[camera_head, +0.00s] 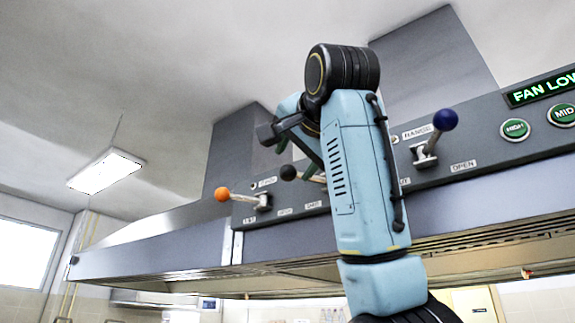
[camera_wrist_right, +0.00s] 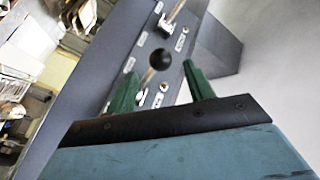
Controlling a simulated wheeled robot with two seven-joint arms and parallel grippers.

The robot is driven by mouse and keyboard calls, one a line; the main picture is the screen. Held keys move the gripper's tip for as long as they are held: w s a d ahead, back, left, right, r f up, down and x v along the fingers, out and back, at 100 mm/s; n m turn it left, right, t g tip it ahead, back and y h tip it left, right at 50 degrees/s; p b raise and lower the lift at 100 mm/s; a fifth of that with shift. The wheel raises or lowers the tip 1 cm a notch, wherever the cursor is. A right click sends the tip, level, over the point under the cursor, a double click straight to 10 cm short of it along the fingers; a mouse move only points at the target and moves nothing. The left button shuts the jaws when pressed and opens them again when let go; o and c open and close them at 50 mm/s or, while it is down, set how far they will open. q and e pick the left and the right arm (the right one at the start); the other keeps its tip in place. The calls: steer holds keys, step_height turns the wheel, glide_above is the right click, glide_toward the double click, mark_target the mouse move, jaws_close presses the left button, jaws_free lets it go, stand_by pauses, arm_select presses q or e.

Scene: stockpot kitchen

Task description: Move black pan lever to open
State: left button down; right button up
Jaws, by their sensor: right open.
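The black pan lever has a round black knob (camera_head: 288,172) on a metal rod, on the dark hood panel. It is partly hidden behind my right arm and gripper in the head view. In the right wrist view the black knob (camera_wrist_right: 160,59) shows between the two green fingers, a little beyond their tips. My right gripper (camera_head: 297,152) is open and empty, close to the knob. It also shows in the right wrist view (camera_wrist_right: 159,72), with a gap on each side of the knob. My left gripper is not in view.
An orange-knobbed lever (camera_head: 221,194) is left of the black one. A blue-knobbed lever (camera_head: 445,119), labelled RANGE, stands to the right. Green buttons (camera_head: 515,129) and a fan display (camera_head: 541,88) are at the far right. The hood's lower edge runs beneath the panel.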

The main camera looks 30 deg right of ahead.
mark_target(290, 170)
steer(key=p+x, duration=0.2)
steer(key=x, duration=0.4)
steer(key=shift+w, duration=0.2)
steer(key=shift+c, duration=0.2)
jaws_close()
